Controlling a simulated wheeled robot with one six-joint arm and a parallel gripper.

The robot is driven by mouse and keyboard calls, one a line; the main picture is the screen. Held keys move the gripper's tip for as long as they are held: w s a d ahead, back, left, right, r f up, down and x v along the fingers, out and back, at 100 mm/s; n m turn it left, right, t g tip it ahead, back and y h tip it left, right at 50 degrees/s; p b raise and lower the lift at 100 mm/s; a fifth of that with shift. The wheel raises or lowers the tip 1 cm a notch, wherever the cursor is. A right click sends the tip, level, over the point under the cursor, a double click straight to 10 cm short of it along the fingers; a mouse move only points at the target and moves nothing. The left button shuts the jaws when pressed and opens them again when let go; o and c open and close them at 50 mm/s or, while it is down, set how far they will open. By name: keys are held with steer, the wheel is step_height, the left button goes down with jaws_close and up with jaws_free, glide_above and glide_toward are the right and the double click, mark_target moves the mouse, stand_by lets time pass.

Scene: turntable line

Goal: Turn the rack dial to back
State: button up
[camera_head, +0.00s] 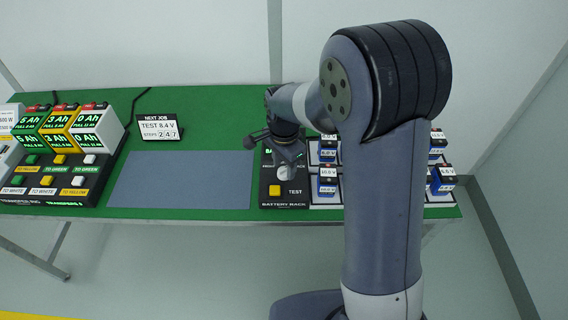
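The battery rack (285,204) stands at the right part of the green table, with a black control panel at its left end. A pale round knob (285,174), which looks like the rack dial, sits on this panel above a yellow button marked TEST (274,190). My gripper (284,160) is right over the knob, pointing down. Its fingers are small and partly hidden, so I cannot tell whether they touch the knob or how far they are apart. The dial's pointer and most of its labels are hidden by my gripper.
Batteries with blue parts (327,186) stand in the rack, partly behind my arm. A grey mat (180,180) lies empty on the table. A sign (160,128) reads "NEXT JOB, TEST 8.4 V, STEPS 2 4 7". A station with several buttons (48,180) is at left.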

mark_target(284, 168)
steer(key=shift+o, duration=0.9)
step_height(284, 168, up, 11)
steer(key=shift+f, duration=0.25)
step_height(284, 168, down, 11)
steer(key=shift+r, duration=0.15)
steer(key=shift+r, duration=0.15)
stand_by(0.3)
